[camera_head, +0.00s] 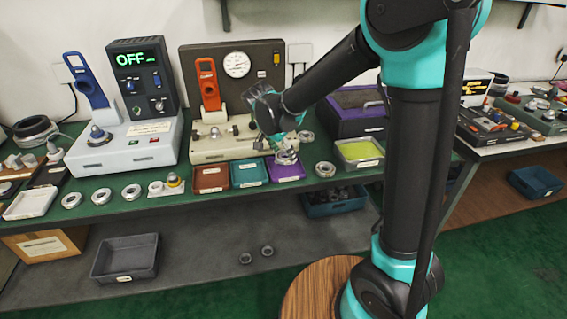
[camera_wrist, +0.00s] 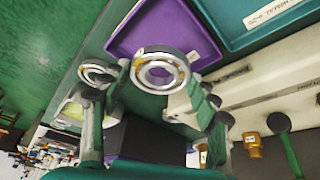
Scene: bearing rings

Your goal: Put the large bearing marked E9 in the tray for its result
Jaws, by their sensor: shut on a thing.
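My gripper (camera_head: 279,135) is shut on a silver bearing ring (camera_wrist: 160,73), whose rim is between the two fingers in the wrist view. The bearing also shows in the head view (camera_head: 287,157), just below the fingers. It is held over the near part of the purple tray (camera_wrist: 193,22); I cannot tell its exact height above it. No E9 mark is readable on it. The purple tray (camera_head: 291,177) stands at the right end of a row with a teal tray (camera_head: 249,184) and a red-brown tray (camera_head: 211,189). Their labels are too small to read.
Loose bearings (camera_head: 325,169) (camera_head: 131,192) lie on the green bench top. A test device with a gauge (camera_head: 236,65) and red lever stands behind the trays. A grey device showing OFF (camera_head: 132,60) is at left. A yellow-green-lined tray (camera_head: 360,150) is at right.

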